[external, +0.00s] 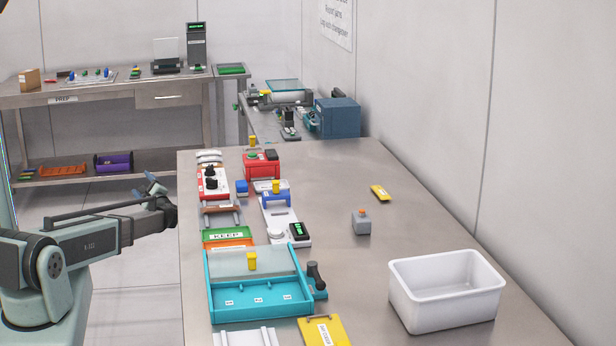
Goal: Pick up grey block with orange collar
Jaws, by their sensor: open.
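The grey block with the orange collar (361,224) stands on the steel table, right of the middle, with its orange part at the top. It is clear of other things. My gripper (154,184) is at the left, just off the table's left edge. It is open and small in this view, and nothing shows between its fingers. It is well apart from the block, with the row of devices between them.
A white bin (446,290) stands at the front right. A yellow piece (380,193) lies behind the block. A teal tray (262,285), a green KEEP tray (229,235) and a red device (262,165) line the left side. The table (345,175) is bare around the block.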

